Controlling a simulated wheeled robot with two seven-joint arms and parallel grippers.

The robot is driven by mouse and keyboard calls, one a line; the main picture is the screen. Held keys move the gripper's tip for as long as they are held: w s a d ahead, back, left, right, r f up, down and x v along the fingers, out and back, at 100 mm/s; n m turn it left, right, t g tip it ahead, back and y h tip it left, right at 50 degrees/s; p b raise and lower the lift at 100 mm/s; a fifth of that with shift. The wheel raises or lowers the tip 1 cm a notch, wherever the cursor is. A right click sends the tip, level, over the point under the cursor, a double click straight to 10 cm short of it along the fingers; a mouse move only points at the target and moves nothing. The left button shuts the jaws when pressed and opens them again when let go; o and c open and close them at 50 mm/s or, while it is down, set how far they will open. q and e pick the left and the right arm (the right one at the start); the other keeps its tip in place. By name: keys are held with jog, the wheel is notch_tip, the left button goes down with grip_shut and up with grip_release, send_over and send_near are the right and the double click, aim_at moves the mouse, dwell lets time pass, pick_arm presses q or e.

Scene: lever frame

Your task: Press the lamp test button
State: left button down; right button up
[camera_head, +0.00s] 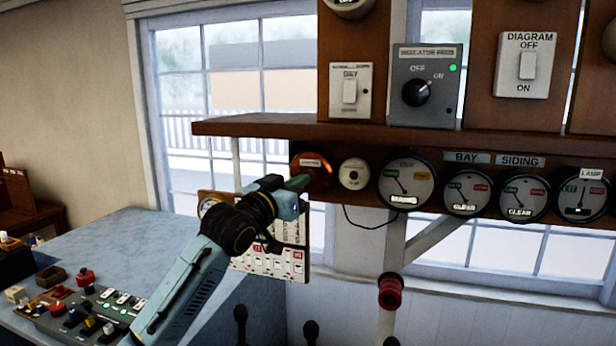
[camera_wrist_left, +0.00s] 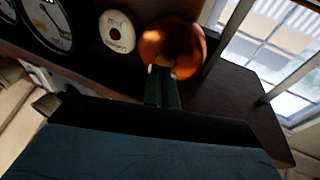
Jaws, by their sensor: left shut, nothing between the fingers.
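My left gripper (camera_head: 298,183) reaches in from the lower left and is shut and empty. Its dark green fingers (camera_wrist_left: 163,88) also show in the wrist view. They point at a round orange-brown fitting (camera_head: 313,173) with a small label, on the panel under the shelf. In the wrist view the fingertips overlap the lower edge of this shiny orange fitting (camera_wrist_left: 180,42); I cannot tell whether they touch it. A round white button-like fitting (camera_head: 353,173) sits just right of it, also seen in the wrist view (camera_wrist_left: 117,31). Their small labels are not readable, so I cannot tell which is lamp test.
Several round dials (camera_head: 406,183) continue along the panel to the right. A wooden shelf (camera_head: 260,127) overhangs the panel and bears a grey rotary switch box (camera_head: 426,86). A board with a printed sheet (camera_head: 268,262) hangs behind my wrist. A control box (camera_head: 85,315) stands on the desk.

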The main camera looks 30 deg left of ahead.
pick_arm(q)
jog(key=shift+w, duration=0.2)
dwell(0.6)
jog(key=shift+s+p, duration=0.2)
jog(key=shift+p, duration=0.3)
dwell(0.4)
jog(key=s, duration=0.2)
jog(key=s+d, duration=0.1)
jog(key=s, duration=0.1)
jog(key=shift+s+d+p, duration=0.1)
jog(key=shift+s+p, duration=0.3)
